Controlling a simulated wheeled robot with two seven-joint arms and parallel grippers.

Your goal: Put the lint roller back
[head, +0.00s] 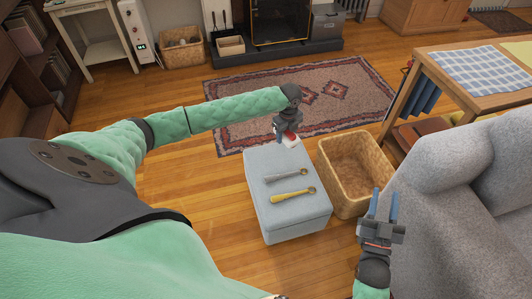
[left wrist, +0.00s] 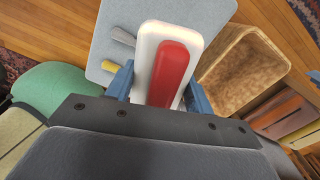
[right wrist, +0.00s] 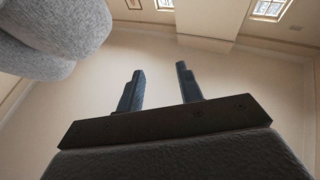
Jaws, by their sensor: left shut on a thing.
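My left gripper (head: 286,134) is shut on a white-and-red object (head: 291,141), which I take to be the lint roller. In the left wrist view its white body with a red top (left wrist: 172,70) sits between the two blue fingers (left wrist: 157,88). It is at the far right corner of the grey ottoman (head: 262,222); I cannot tell whether it touches the top. My right gripper (head: 384,207) is open and empty beside the sofa; its spread fingers show in the right wrist view (right wrist: 160,88).
A grey-handled tool (head: 287,175) and a yellow-handled tool (head: 292,195) lie on the ottoman. An open, seemingly empty wicker basket (head: 333,180) stands right of it. The grey sofa (head: 440,205) and a wooden table (head: 455,85) are at right. A patterned rug (head: 240,105) lies behind.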

